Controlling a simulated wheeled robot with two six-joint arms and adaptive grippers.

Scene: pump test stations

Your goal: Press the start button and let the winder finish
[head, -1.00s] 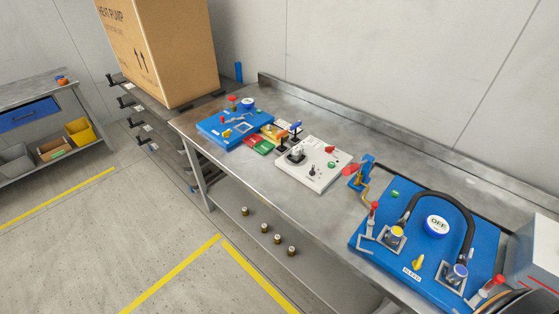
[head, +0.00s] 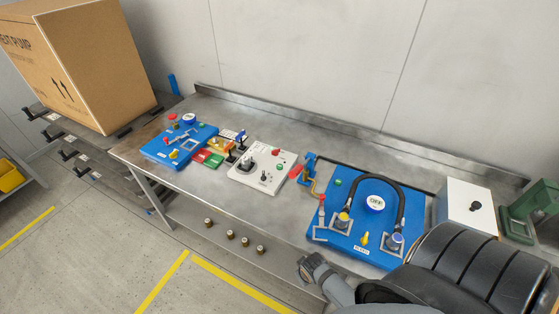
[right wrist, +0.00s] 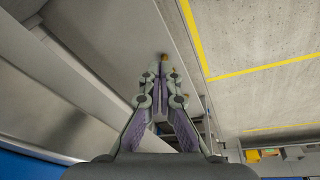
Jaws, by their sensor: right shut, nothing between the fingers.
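A white control box (head: 262,167) sits mid-bench with a green button (head: 280,166), a red knob (head: 277,152), a black winding-like part and a small lever. A second green button (head: 338,182) is on the large blue board (head: 318,236) to its right. I cannot tell from the pictures which button is the start button or which part is the winder. My right gripper (right wrist: 160,70) is shut and empty in the right wrist view, its fingers apart from any button. Part of my arm shows at the bottom right of the head view. My left gripper is not in view.
A smaller blue board (head: 160,151) is at the bench's left end. The large board carries a black hose (head: 402,200) and an OFF-marked dial (head: 375,203). A white box (head: 462,205) and a green part (head: 530,205) stand right. A cardboard box (head: 85,60) is far left.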

